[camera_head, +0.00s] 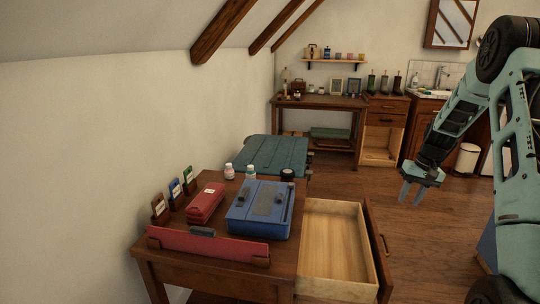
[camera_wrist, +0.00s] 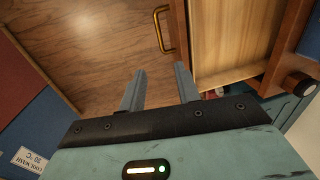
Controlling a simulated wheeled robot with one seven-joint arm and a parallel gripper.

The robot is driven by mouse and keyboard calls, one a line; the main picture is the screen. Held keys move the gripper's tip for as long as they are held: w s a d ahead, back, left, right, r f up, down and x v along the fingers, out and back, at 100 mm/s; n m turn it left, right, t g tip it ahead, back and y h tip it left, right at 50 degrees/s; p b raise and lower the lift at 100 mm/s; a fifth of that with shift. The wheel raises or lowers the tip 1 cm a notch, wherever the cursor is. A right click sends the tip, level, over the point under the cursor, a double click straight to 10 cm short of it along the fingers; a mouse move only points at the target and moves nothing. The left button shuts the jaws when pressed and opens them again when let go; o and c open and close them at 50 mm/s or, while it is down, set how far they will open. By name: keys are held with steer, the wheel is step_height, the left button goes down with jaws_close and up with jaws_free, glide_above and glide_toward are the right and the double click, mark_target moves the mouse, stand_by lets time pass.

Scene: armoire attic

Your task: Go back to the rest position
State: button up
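My gripper (camera_head: 418,191) hangs from my arm at the right of the head view, pointing down over the wooden floor. It is apart from the furniture, to the right of an open drawer (camera_head: 334,240). In the wrist view my gripper (camera_wrist: 159,88) shows two fingers spread apart with nothing between them. It is open and empty. The drawer's brass handle (camera_wrist: 163,30) shows beyond the fingers in the wrist view.
A wooden desk (camera_head: 170,262) carries a blue box (camera_head: 260,209), a red case (camera_head: 206,203) and small bottles (camera_head: 229,171). Its drawer juts right, empty where visible. A green-topped chest (camera_head: 274,153) stands behind. The floor (camera_head: 345,185) between desk and far table (camera_head: 320,101) is clear.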

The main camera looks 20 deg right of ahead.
steer(key=w+a+r+n+p, duration=0.1)
steer(key=w+a+r+n, duration=0.15)
steer(key=a, duration=0.65)
steer(key=w+a+r+n+p, duration=0.15)
steer(key=a+r, duration=0.25)
steer(key=a, duration=0.4)
steer(key=s+a+r+n+p, duration=0.1)
steer(key=s+a+r, duration=0.15)
steer(key=a, duration=0.65)
steer(key=s+a+r+n, duration=0.1)
steer(key=a+r+n, duration=0.15)
steer(key=a, duration=0.75)
steer(key=s+a+r+n+g+p, duration=0.1)
steer(key=s+a+r+n+p, duration=0.2)
steer(key=s+a, duration=0.75)
steer(key=s+a+r+n+h, duration=0.1)
steer(key=s+a, duration=0.5)
steer(key=s, duration=0.7)
steer(key=r+n, duration=0.1)
steer(key=n, duration=0.1)
steer(key=shift+s+a+n, duration=0.2)
steer(key=shift+a+n, duration=0.15)
steer(key=shift+a, duration=0.05)
